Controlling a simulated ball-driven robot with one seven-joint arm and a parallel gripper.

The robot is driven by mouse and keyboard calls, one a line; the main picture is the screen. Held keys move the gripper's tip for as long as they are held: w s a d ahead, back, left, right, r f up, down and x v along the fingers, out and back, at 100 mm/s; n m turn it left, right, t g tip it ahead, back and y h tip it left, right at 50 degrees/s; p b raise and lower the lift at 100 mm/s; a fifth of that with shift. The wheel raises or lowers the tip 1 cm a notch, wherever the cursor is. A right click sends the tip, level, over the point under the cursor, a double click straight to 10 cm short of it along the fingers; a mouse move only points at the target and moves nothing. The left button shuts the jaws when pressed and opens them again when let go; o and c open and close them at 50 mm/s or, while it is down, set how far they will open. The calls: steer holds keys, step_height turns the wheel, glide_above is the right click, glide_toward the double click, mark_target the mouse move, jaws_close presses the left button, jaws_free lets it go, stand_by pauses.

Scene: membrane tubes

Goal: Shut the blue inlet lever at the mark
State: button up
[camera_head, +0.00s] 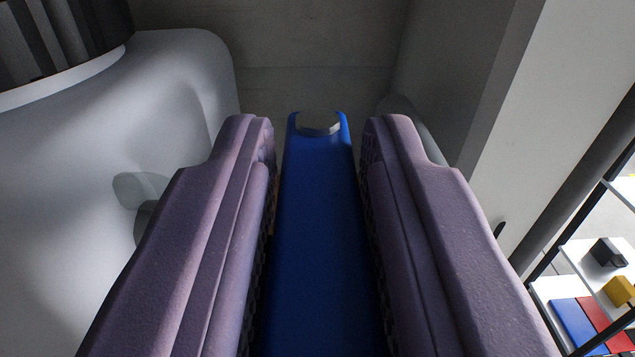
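The blue inlet lever (320,230) runs up the middle of the picture as a long flat bar, with a grey round piece (318,122) at its far end. My gripper (318,145) has its two purple fingers along the lever, one on each side, with the fingertips near its far end. The dark textured inner pads lie very close to the lever's sides. A thin dark line shows along each side, and I cannot tell whether the pads touch it. The lever's near end runs out of the picture. I see no mark.
A large white rounded body (70,190) with a grey knob-like part (140,190) stands close on the left. A pale post or wall (540,130) rises on the right. Beyond it, white shelves (590,255) hold black, yellow, blue and red items. A grey wall (310,50) lies behind.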

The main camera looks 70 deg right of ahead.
steer(key=o, duration=0.3)
steer(key=shift+a, duration=0.1)
steer(key=b+v, duration=0.1)
steer(key=v, duration=0.6)
steer(key=shift+a+b, duration=0.4)
steer(key=shift+s+f, duration=0.1)
